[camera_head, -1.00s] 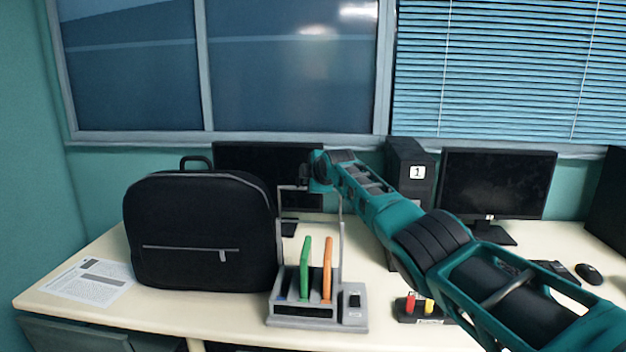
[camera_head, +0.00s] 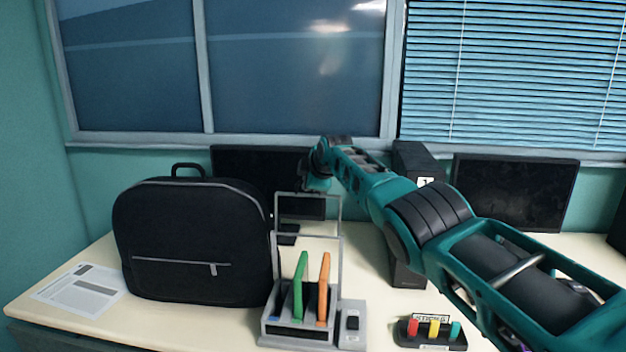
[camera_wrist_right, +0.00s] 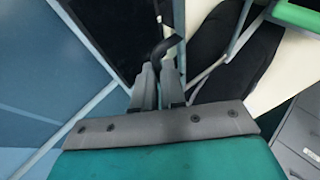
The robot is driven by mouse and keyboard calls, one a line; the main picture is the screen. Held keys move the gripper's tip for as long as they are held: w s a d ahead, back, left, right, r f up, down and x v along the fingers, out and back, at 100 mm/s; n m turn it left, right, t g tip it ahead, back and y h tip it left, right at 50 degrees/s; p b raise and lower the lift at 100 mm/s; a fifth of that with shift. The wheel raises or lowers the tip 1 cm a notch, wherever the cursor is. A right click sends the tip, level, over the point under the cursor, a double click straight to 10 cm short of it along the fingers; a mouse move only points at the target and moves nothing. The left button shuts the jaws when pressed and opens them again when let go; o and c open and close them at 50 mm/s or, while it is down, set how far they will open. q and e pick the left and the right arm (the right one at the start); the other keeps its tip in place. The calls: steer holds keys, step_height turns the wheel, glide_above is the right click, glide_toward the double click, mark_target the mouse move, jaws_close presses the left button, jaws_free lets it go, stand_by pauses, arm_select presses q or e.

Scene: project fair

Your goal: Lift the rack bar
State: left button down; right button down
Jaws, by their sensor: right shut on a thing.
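A grey rack (camera_head: 268,325) stands on the desk to the right of the black backpack, holding a green board (camera_head: 300,288) and an orange board (camera_head: 323,290) upright. Its thin grey rack bar (camera_head: 330,197) spans the top of a tall frame, above a lower crosspiece. My right gripper (camera_head: 305,188) is at the bar's top edge, shut on it; the exact contact is small and partly hidden. In the right wrist view, my right gripper's fingers (camera_wrist_right: 160,78) are close together, with a dark bent piece at their tips. The green board (camera_wrist_right: 298,14) shows at top right. My left gripper is not in view.
The black backpack (camera_head: 190,235) stands close to the rack's left. Behind are a monitor (camera_head: 245,165), a black computer tower (camera_head: 415,160) and a second monitor (camera_head: 515,190). A small block with coloured pegs (camera_head: 430,333) sits front right. A paper (camera_head: 80,290) lies left.

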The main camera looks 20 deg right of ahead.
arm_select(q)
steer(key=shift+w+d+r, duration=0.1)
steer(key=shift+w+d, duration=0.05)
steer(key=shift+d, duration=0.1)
arm_select(e)
steer(key=shift+w+d+r, duration=0.15)
steer(key=shift+w+r, duration=0.05)
steer(key=shift+r, duration=0.55)
steer(key=c, duration=1.6)
jaws_free()
steer(key=shift+o, duration=0.6)
steer(key=shift+w+f, duration=0.15)
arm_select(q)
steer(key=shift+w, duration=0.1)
